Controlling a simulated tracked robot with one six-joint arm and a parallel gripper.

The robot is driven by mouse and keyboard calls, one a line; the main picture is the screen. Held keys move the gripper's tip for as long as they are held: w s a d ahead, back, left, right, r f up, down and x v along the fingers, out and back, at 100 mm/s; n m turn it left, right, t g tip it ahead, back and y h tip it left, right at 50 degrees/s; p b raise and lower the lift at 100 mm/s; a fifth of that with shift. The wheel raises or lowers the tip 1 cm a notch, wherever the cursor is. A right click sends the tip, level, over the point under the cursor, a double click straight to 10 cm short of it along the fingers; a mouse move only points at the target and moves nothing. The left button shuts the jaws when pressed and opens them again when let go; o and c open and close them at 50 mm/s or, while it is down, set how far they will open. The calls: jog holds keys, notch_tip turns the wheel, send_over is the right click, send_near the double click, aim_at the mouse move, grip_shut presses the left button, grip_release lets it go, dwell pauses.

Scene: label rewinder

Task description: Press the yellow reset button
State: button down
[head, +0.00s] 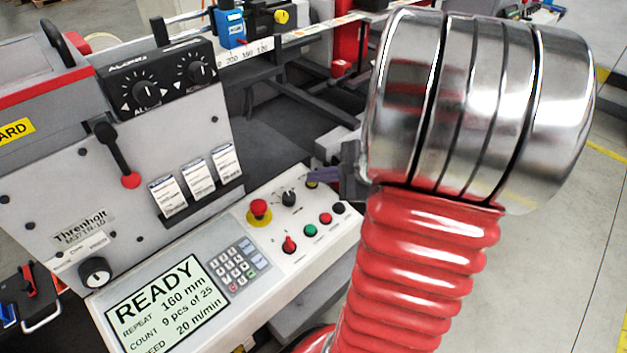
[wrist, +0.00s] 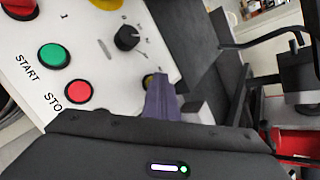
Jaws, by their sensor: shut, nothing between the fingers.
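The yellow reset button (wrist: 149,80) sits at the edge of the white control panel in the wrist view, partly hidden by my fingertips. In the head view a bit of the yellow button (head: 312,184) shows just under the fingertips. My gripper (wrist: 158,80) is shut and empty, its purple-grey fingers pointing at the button; it also shows in the head view (head: 310,175). The tips overlap the button in both views. I cannot tell whether they touch it or whether it is pressed in.
A black rotary knob (wrist: 126,38) is beside the yellow button. A green button (wrist: 55,57) and red button (wrist: 78,92) are nearby. A red mushroom button (head: 259,208) on a yellow base and a red selector (head: 290,243) share the panel. The display (head: 160,310) reads READY.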

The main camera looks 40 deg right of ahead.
jog(key=shift+r, duration=0.1)
jog(key=shift+s+r, duration=0.1)
jog(key=shift+r, duration=0.65)
jog(key=r, duration=0.5)
jog(key=shift+s, duration=0.4)
dwell(0.8)
